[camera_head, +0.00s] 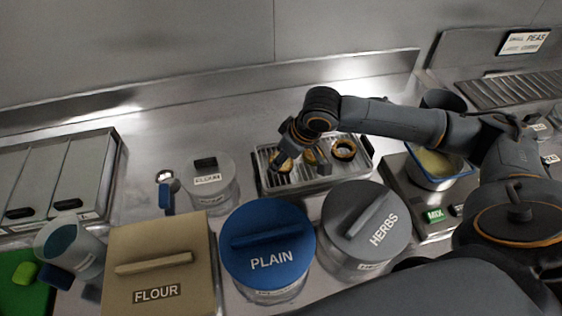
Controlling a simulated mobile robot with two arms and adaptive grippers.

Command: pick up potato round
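Several golden-brown potato rounds sit on a wire-racked metal tray (327,183) in the middle of the counter. One round (344,149) is clear to see at the tray's right side. Another round (310,156) and one further left (281,163) are partly hidden by my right gripper (300,160). This gripper points down over the left and middle of the tray, and its fingers look spread apart. I cannot tell whether it touches a round. My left gripper is out of view.
In front of the tray stand a blue-lidded PLAIN tub (268,240), a grey-lidded HERBS tub (366,220) and a tan FLOUR box (160,265). A clear tub (209,185) stands left. A MIX bowl (436,168) stands right. The back wall is close behind.

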